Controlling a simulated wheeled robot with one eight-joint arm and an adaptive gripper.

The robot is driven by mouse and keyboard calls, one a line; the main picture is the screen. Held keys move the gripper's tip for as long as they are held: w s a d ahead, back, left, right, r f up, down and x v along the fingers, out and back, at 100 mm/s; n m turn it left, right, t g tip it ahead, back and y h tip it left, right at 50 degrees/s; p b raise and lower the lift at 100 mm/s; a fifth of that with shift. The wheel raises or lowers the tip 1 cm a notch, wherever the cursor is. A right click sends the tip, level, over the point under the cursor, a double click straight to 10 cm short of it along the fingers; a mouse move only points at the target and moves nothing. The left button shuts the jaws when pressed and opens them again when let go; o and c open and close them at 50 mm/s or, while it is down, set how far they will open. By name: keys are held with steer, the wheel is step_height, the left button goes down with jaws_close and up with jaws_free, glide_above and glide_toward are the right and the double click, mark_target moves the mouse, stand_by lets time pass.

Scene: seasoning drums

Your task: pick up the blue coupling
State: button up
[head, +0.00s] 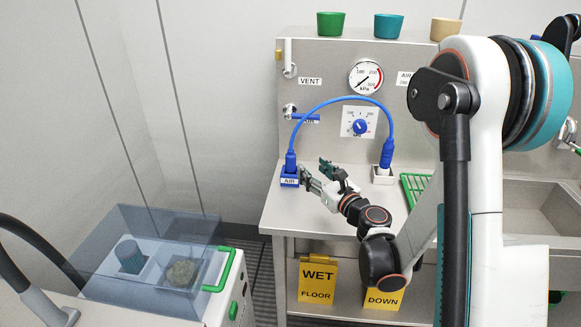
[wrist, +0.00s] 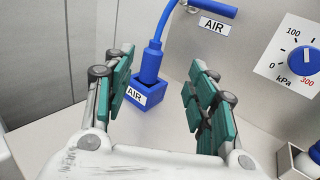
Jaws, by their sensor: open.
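A blue coupling (head: 290,160) on one end of a blue hose (head: 343,99) stands upright in a blue block labelled AIR (head: 289,181) at the left of the steel bench. In the wrist view this coupling (wrist: 151,62) and its block (wrist: 149,95) show between and beyond my fingers. The hose's other end has a thicker blue coupling (head: 386,154), standing in a white holder (head: 383,178) to the right. My gripper (head: 314,168) is open and empty, low over the bench just right of the AIR block. In the wrist view its green-padded fingers (wrist: 163,72) are spread apart.
The hose arches up in front of the panel with a pressure gauge (head: 366,77) and a blue kPa knob (head: 360,127). A blue-handled valve (head: 300,116) sits above the AIR block. A green rack (head: 413,187) lies to the right. Yellow signs (head: 317,281) stand below.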

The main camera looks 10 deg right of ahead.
mark_target(292, 153)
steer(key=x, duration=0.8)
steer(key=a+x, duration=0.1)
steer(key=x, duration=0.3)
steer(key=shift+w+a, duration=0.1)
steer(key=shift+w, duration=0.25)
jaws_close()
